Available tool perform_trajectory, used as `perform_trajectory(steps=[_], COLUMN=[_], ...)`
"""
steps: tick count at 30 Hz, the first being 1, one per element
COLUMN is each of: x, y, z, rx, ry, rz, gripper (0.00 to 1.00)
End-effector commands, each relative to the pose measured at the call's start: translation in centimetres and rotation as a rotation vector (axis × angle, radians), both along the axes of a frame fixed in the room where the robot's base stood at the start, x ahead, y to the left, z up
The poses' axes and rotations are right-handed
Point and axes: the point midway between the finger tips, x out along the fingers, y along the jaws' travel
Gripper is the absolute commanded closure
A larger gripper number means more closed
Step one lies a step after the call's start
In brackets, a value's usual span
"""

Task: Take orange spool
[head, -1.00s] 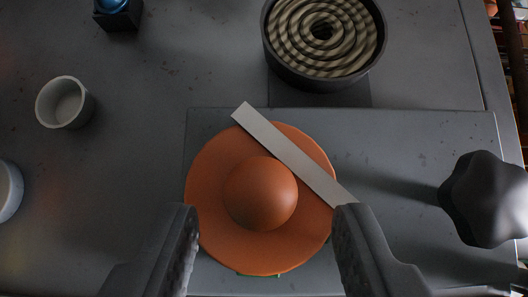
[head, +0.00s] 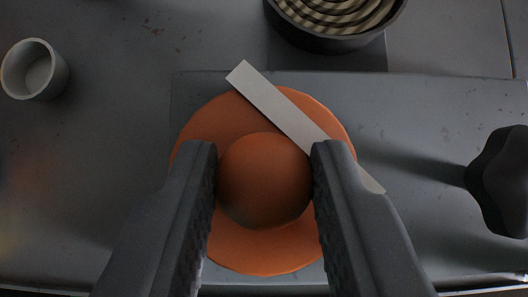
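The orange spool (head: 268,253) shows as a wide round orange disc with a rounded orange knob on top, near the middle of the head view. My gripper (head: 264,165) is over it, with one dark finger at the knob's left side and one at its right. Both fingers appear to touch the knob, so the gripper looks shut on it. The fingers hide the disc's left and right parts. A flat grey strip (head: 272,101) lies slantwise across the disc's upper right part, and its lower end passes behind the right finger.
A grey plate (head: 420,110) lies under the spool. A dark round container with a coiled striped cord (head: 330,12) stands behind it. A dark lobed knob (head: 503,182) is at the right, and a pale cup (head: 36,70) at the upper left. The table left of the plate is mostly clear.

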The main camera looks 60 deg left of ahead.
Motion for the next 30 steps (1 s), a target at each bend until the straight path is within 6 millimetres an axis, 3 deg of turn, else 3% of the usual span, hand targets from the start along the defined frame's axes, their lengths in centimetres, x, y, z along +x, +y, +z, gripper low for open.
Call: perform_trajectory(steps=[30], x=[0.01], y=[0.00], z=[0.83], rx=[0.001], ry=[-0.001], rz=[0.000], gripper=[0.90])
